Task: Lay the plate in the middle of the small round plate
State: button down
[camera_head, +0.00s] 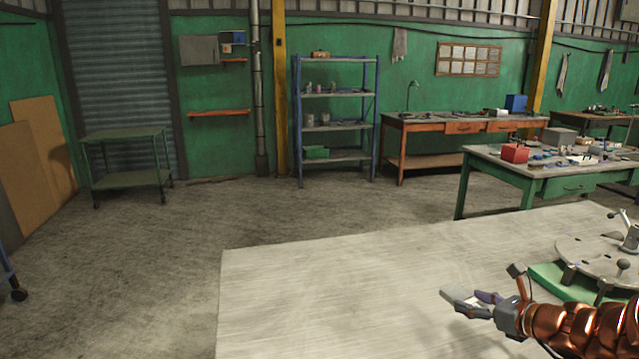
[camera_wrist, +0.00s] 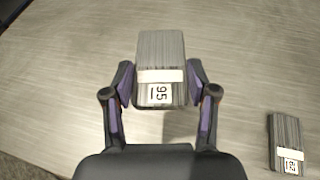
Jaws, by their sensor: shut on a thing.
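My gripper (camera_head: 480,304) is shut on a small grey rectangular plate (camera_head: 459,295) and holds it out to the left above the pale tabletop. In the wrist view the plate (camera_wrist: 160,52) has a streaked metal face and a white label reading 95. It sits between the two purple-lined fingers (camera_wrist: 161,85). A round grey plate (camera_head: 585,251) with holes and clamps lies at the right of the head view, beyond my gripper. It is cut off by the picture edge, and part of it is hidden. The held plate is well apart from it.
A second grey labelled block (camera_wrist: 285,135) lies on the table at the lower right of the wrist view. A green base (camera_head: 548,281) lies under the round plate, with black-knobbed clamps around it. The pale tabletop (camera_head: 330,285) is bare to the left.

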jog(key=w+a+r+m+h+p, duration=0.1)
jog(key=w+a+r, duration=0.2)
jog(key=a, duration=0.5)
jog(key=w+a+r+h+p, duration=0.1)
jog(key=w+a+r, duration=0.3)
jog(key=a, duration=0.4)
jog(key=shift+w+m+t, duration=0.4)
jog(key=shift+w, duration=0.2)
